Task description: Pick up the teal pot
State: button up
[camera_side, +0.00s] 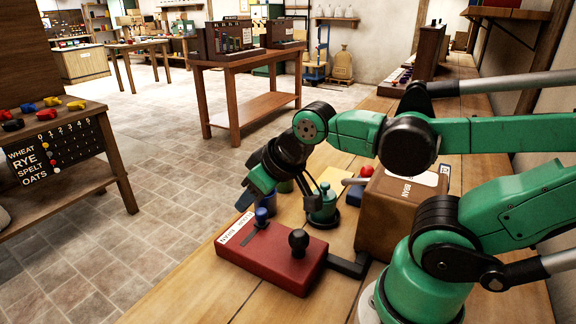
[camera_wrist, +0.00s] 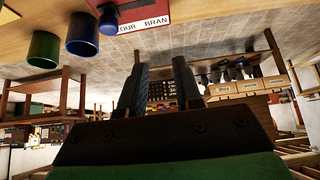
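A teal pot-like thing (camera_side: 323,208) stands upright on the wooden bench in the side view, with a narrow stem and a dark base. A dark green pot (camera_side: 285,186) stands left of it, partly hidden by my wrist; it also shows in the wrist view (camera_wrist: 43,50). I cannot tell for certain which is the teal pot. A blue pot (camera_side: 270,203) is beside them and shows in the wrist view (camera_wrist: 82,36). My gripper (camera_side: 246,198) is left of the pots, raised above the bench. In the wrist view its fingers (camera_wrist: 159,88) are apart with nothing between them.
A red box (camera_side: 270,258) with a blue knob and a dark knob lies in front of the pots. A brown box (camera_side: 400,210) labelled BRAN stands right of the teal thing. The floor (camera_side: 100,235) left of the bench is open.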

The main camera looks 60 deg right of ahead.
jog(key=o, duration=1)
jog(key=shift+c, duration=0.2)
jog(key=m+g+h, duration=0.1)
jog(key=m+g, duration=0.3)
jog(key=m, duration=0.2)
send_over(325, 189)
jog(key=w+a, duration=0.4)
jog(key=a, duration=0.2)
notch_tip(325, 189, down, 2)
jog(key=s+d+m+g, duration=0.1)
jog(key=d, duration=0.1)
jog(key=s+d+f+m+g, duration=0.1)
jog(key=d+m, duration=0.1)
jog(key=s+d+f+m+g, duration=0.1)
jog(key=d, duration=0.1)
jog(key=shift+s+d+f+y, duration=0.1)
jog(key=shift+d+f+y, duration=0.2)
jog(key=shift+y, duration=0.1)
jog(key=shift+s+d+f+m, duration=0.1)
jog(key=shift+s+d+m, duration=0.1)
jog(key=shift+m, duration=0.2)
jog(key=shift+f, duration=2.75)
